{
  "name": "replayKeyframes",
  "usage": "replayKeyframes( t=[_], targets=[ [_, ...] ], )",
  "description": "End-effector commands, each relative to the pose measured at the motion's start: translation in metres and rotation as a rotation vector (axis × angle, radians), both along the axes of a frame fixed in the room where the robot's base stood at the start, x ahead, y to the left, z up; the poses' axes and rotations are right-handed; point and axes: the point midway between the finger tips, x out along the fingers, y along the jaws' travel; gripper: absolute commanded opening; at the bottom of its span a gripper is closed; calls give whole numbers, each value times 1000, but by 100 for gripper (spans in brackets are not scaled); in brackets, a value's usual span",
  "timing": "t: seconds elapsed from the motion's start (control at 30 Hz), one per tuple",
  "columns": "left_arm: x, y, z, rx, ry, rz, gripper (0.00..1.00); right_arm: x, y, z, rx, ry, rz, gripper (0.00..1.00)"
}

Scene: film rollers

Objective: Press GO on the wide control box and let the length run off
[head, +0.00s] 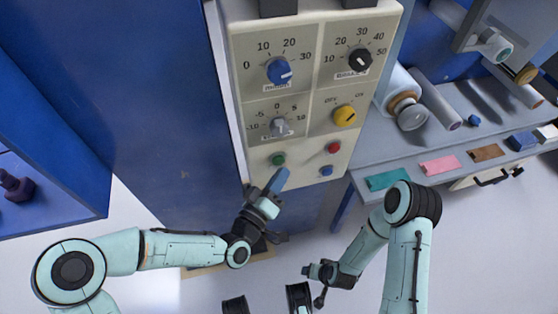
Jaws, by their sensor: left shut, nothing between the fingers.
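The wide control box (300,107) is a cream panel at the top centre of the head view. It carries a blue knob (279,71), a black knob (360,60), a grey knob (279,126) and a yellow knob (345,116). Below them are a green button (278,159), a red button (334,147) and a blue button (326,170); their labels cannot be read. My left gripper (281,180) is shut and empty, its tip just below the green button; contact cannot be told. My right gripper (314,283) is low, away from the box; its fingers are unclear.
A grey workbench (450,150) on the right holds rolls, including a silver-ended roll (408,110), and coloured pieces such as a teal one (389,179) and a pink one (441,165). A blue cabinet (130,100) stands left of the box. The floor below is mostly clear.

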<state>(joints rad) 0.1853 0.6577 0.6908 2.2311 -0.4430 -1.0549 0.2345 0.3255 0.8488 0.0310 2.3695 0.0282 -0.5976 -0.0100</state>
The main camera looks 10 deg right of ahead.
Motion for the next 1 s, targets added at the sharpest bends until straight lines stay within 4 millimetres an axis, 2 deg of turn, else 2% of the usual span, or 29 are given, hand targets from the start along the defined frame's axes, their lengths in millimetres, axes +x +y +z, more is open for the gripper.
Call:
replayKeyframes(
  t=[1.0],
  targets=[
    [9,0,0,0,0,0,0,0,0,-4,0,1,0,69]
  ],
)
